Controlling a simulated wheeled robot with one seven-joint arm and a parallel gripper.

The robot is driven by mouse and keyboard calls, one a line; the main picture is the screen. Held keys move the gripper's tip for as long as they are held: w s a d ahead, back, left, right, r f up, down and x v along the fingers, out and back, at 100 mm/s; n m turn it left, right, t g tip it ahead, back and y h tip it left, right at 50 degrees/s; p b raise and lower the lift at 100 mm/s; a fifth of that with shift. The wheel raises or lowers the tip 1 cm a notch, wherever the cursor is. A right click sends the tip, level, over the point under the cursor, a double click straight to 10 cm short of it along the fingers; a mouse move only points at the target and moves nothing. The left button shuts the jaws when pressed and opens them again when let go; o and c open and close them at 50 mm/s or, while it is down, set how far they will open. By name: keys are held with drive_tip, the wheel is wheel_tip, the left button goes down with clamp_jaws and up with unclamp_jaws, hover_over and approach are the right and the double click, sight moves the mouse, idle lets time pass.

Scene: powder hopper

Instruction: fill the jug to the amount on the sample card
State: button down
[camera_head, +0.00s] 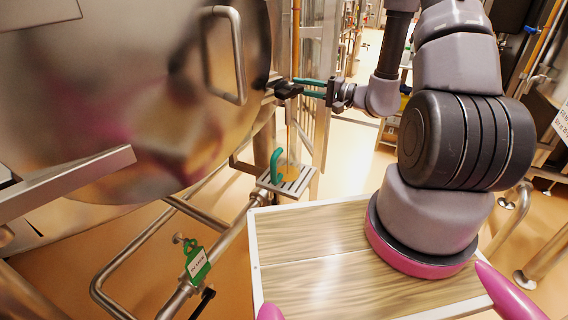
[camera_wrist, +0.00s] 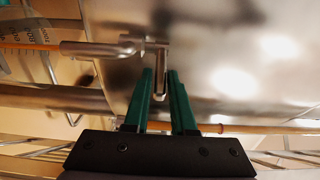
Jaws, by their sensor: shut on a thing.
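My gripper (camera_head: 300,86) reaches left to the side of the hopper (camera_head: 150,90). Its green fingers are shut on a handle (camera_head: 285,90), dark in the head view. In the wrist view, the finger ends (camera_wrist: 160,78) close around a metal lever end (camera_wrist: 158,70) against the shiny hopper wall (camera_wrist: 230,60). A small clear jug (camera_head: 290,173) with a green handle stands upright on a slotted stand below the gripper. It looks yellow-orange inside, but I cannot read its level. No sample card can be clearly told.
A wood-look tabletop (camera_head: 310,275) lies in front. Metal pipes (camera_head: 120,265) run under the hopper. A bar handle (camera_head: 238,55) sticks out from the hopper.

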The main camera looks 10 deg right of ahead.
drive_tip(key=shift+s+a, duration=0.35)
drive_tip(key=shift+s, duration=0.35)
drive_tip(key=shift+s+a, duration=0.5)
drive_tip(key=shift+s, duration=0.25)
drive_tip(key=shift+w+d, duration=0.15)
drive_tip(key=shift+w, duration=0.1)
idle(2.9)
